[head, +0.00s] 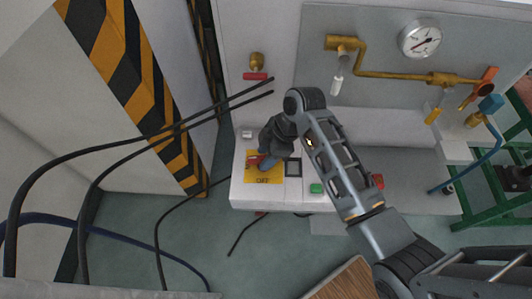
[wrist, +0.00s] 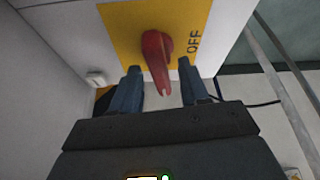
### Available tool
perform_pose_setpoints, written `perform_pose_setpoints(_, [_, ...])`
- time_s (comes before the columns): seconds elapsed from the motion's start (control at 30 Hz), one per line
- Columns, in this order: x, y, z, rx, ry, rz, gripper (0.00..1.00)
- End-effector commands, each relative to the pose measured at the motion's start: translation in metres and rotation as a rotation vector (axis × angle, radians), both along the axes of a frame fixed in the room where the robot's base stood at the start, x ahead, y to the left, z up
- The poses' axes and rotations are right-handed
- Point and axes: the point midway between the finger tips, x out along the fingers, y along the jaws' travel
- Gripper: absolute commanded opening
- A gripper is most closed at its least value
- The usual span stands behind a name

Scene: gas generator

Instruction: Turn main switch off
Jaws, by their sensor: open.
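The main switch is a red rotary handle (wrist: 157,60) on a yellow plate (wrist: 118,28) marked OFF, in the wrist view. In the head view the yellow plate (head: 264,178) lies on the white control box, and the red handle (head: 254,160) is partly hidden by my gripper. My gripper (wrist: 158,80) is open, with one blue-grey finger on each side of the handle's lower end. A gap shows between the handle and each finger. In the head view my gripper (head: 267,163) is over the plate.
The white control box (head: 240,195) also carries a green button (head: 316,188) and a red button (head: 377,181). Brass pipes (head: 390,76) and a gauge (head: 421,39) are on the wall behind. Black cables (head: 120,150) hang at left. A wooden surface (head: 345,284) is at bottom.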

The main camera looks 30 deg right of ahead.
Motion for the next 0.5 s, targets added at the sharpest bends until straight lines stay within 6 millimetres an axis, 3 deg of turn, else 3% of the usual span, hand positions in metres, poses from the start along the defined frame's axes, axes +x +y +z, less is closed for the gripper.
perform_pose_setpoints(0.07, [0.0000, 0.0000, 0.0001, 0.000, 0.000, 0.000, 0.44])
perform_pose_setpoints(0.5, [-0.0002, -0.0002, 0.0001, 0.000, 0.000, 0.000, 0.02])
